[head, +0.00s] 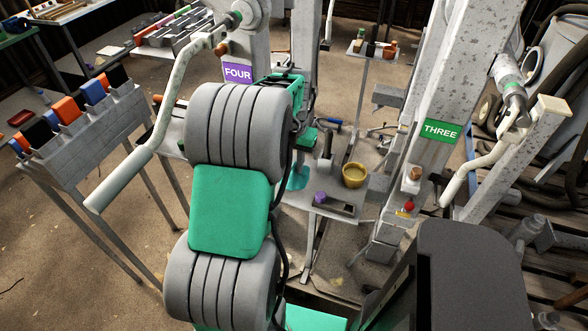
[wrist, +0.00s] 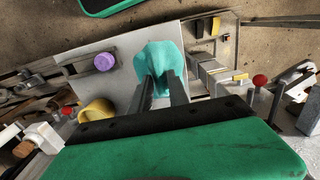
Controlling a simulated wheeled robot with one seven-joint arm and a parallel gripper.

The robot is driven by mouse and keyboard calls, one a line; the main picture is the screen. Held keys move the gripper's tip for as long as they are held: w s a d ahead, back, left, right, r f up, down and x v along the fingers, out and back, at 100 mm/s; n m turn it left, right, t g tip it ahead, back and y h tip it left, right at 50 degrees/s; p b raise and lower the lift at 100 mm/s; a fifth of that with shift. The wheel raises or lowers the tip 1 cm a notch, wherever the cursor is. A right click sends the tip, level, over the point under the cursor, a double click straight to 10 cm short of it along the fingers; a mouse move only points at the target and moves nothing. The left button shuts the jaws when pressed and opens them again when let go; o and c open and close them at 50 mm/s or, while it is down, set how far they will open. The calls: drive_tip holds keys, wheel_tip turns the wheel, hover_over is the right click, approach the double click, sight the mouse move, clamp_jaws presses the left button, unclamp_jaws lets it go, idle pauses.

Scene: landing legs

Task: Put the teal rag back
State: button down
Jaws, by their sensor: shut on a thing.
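The teal rag (wrist: 158,60) is between the fingertips of my gripper (wrist: 163,82) in the wrist view, over a pale grey shelf (wrist: 85,48). My gripper is shut on it, and the rag bunches up around the fingertips. In the head view a part of the teal rag (head: 297,180) shows at the left side of the same shelf, just right of my arm. My arm hides the rest of it and the fingertips. I cannot tell whether the rag touches the shelf.
A mustard bowl (head: 354,175) and a purple object (head: 320,198) are on the shelf. A post with a green THREE sign (head: 441,131) stands right, and one with a purple FOUR sign (head: 238,72) behind my arm. A grey rack (head: 95,135) with coloured blocks stands left.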

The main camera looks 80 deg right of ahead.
sight(294, 167)
drive_tip(key=shift+f, duration=1.5)
drive_tip(key=shift+f, duration=0.25)
drive_tip(key=c, duration=1.3)
unclamp_jaws()
drive_tip(key=shift+r, duration=0.1)
drive_tip(key=shift+o, duration=0.2)
wheel_tip(294, 167, up, 12)
drive_tip(key=shift+r, duration=0.15)
